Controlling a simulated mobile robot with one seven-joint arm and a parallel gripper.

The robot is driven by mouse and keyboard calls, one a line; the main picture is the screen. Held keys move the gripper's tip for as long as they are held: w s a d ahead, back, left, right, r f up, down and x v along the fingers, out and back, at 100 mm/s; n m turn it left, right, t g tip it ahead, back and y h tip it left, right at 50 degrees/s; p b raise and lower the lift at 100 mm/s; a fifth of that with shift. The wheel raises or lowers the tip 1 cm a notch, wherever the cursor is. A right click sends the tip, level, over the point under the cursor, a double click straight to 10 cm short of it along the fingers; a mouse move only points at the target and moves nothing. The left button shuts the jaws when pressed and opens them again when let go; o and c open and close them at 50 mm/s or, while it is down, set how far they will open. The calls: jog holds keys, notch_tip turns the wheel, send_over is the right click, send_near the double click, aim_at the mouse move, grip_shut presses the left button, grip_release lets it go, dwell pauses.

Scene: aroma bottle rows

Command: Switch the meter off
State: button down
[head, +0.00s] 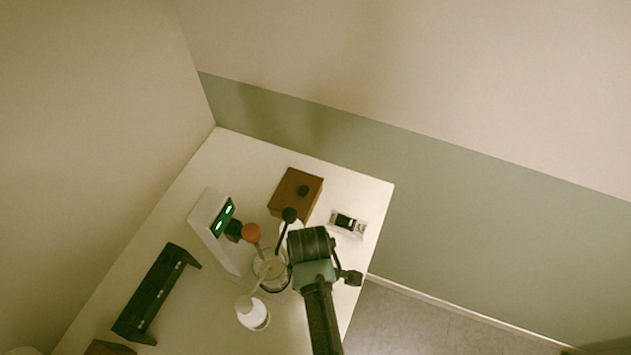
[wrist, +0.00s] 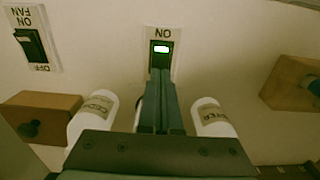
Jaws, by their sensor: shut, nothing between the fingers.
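A switch plate (wrist: 174,33) with an upside-down ON label is at the centre of the wrist view. Its dark rocker (wrist: 160,58) has a lit green part at the top. My gripper (wrist: 160,76) is shut and empty, with its tips in front of the rocker's lower part. They hide the lower end of the plate, and I cannot tell if they touch it. No meter name is readable. In the head view a white box (head: 207,219) with two green readouts stands on the table. My gripper's fingertips cannot be made out there, below my wrist.
A FAN switch (wrist: 32,45) is at the left in the wrist view. White labelled bottles flank my fingers, left (wrist: 92,118) and right (wrist: 212,120). A brown knobbed box (head: 285,195), a glass beaker (head: 268,272) and a dark rack (head: 155,292) stand on the white table (head: 215,150).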

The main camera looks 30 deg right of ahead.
jog(key=shift+f+b, duration=0.8)
jog(key=shift+f, duration=0.4)
dwell(0.7)
jog(key=shift+r, duration=0.1)
notch_tip(320, 180, up, 7)
jog(key=p, duration=0.7)
dwell(0.6)
